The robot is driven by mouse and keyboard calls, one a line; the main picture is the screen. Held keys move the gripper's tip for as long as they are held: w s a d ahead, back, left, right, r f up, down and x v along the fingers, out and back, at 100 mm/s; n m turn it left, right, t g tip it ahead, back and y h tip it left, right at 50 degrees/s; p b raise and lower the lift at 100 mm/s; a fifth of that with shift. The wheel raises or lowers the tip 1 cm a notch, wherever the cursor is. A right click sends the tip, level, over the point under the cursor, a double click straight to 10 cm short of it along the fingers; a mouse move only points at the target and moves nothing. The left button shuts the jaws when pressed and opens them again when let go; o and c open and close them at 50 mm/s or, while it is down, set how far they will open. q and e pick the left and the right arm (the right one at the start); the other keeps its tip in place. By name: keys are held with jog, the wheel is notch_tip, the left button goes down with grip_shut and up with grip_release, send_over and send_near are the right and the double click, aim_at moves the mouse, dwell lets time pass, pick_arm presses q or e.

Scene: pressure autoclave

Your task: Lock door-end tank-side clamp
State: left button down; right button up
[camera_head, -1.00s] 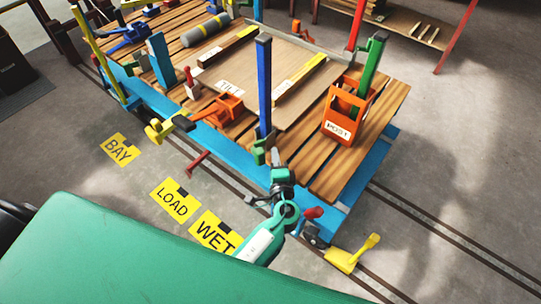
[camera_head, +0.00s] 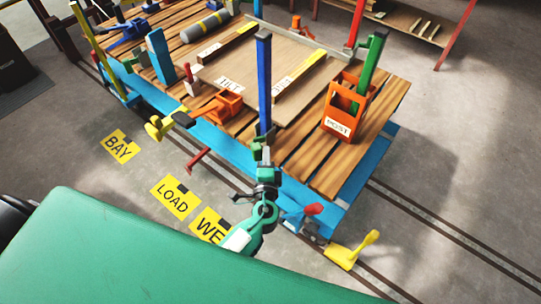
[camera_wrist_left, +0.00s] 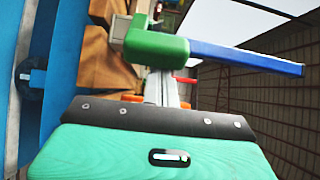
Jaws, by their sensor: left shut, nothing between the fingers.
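A tall blue post (camera_head: 264,80) stands upright at the near edge of the wooden cart deck, with a green piece (camera_head: 257,148) at its foot. In the left wrist view, a green block (camera_wrist_left: 155,48) with a blue bar (camera_wrist_left: 245,58) lies just ahead of the fingers. I cannot tell for certain which part is the named clamp. My left gripper (camera_head: 265,164) is shut and empty, close below the post's foot; its fingertips also show in the left wrist view (camera_wrist_left: 163,88), partly hidden by the green block. Whether they touch it is unclear. My right gripper is not in view.
An orange clamp-like part (camera_head: 218,106) sits to the left. A red-handled part (camera_head: 312,210) and a yellow pedal (camera_head: 350,251) lie near the cart's near corner.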

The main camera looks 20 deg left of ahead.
pick_arm(q)
jog(key=m+h, duration=0.1)
jog(key=a+h+b, duration=0.1)
jog(key=shift+s+a+f+m+t+h, duration=0.2)
jog(key=shift+a+m+t+h, duration=0.1)
jog(key=shift+m+h, duration=0.1)
jog(key=w+a+m+g+h+b, duration=0.1)
jog(key=a+m+g+h+b, duration=0.2)
jog(key=h, duration=1)
jog(key=a+m+b, duration=0.3)
jog(key=m+b, duration=0.1)
jog(key=m, duration=0.1)
jog(key=shift+w+a+r+m, duration=0.2)
jog(key=shift+w+a+m, duration=0.15)
jog(key=shift+w+m, duration=0.05)
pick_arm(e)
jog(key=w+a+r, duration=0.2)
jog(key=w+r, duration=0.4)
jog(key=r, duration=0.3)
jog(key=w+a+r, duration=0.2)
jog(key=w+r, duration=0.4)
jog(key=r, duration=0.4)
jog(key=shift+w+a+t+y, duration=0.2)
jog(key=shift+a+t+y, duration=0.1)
pick_arm(q)
jog(key=shift+w+a+r, duration=0.1)
jog(key=shift+w+a, duration=0.05)
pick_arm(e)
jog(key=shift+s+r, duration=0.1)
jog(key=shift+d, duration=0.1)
